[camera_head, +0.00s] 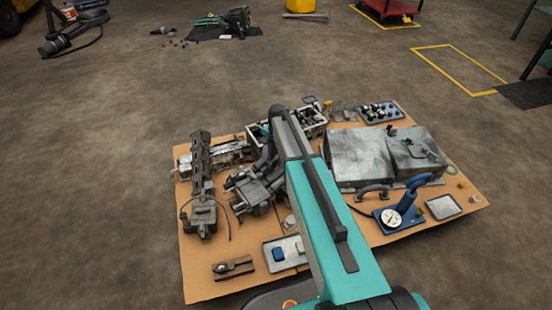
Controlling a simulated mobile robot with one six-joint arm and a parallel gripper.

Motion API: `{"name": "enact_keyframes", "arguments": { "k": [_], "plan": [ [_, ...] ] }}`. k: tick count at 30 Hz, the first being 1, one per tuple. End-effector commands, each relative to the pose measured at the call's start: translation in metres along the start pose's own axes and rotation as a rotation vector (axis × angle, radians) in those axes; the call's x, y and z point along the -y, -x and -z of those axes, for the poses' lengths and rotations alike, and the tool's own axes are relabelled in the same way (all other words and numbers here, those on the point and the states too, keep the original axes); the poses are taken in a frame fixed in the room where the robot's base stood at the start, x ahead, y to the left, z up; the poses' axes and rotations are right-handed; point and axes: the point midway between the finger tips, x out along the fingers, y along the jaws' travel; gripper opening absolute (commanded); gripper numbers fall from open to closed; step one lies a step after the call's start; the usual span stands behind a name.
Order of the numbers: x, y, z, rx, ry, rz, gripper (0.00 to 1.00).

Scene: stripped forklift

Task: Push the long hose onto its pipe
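My teal arm link rises from the bottom edge across the middle of the parts on a cardboard sheet (205,281). My gripper cannot be made out; the arm covers that area. A short dark curved hose (372,189) lies in front of the large grey metal tank (360,155). A blue bent hose or handle (413,187) stands at a blue base with a white dial gauge (391,217). A thin dark line (226,217) curves beside the long upright metal part (201,180) at left. I cannot tell which is the long hose, or which pipe belongs to it.
A dark valve block (254,190) stands left of my arm. A tray (272,262) with a blue piece, a small clamp (234,267) and another tray (443,207) lie near the front. Bare floor surrounds the cardboard. A red cart (388,10) stands far back.

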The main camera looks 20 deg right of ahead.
Motion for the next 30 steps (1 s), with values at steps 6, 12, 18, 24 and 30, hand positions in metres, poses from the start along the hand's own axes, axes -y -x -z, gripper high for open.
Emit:
{"name": "enact_keyframes", "arguments": {
  "k": [6, 12, 18, 24, 30],
  "plan": [
    [0.0, 0.015, 0.0, -0.001, 0.0, 0.001, 0.31],
    [0.0, 0.044, 0.0, -0.001, 0.0, 0.001, 0.31],
    [0.0, 0.076, 0.0, -0.001, 0.0, 0.001, 0.31],
    [0.0, 0.108, 0.0, 0.0, 0.0, 0.001, 0.31],
    [0.0, 0.13, 0.0, 0.001, 0.0, 0.0, 0.31]
  ]
}}
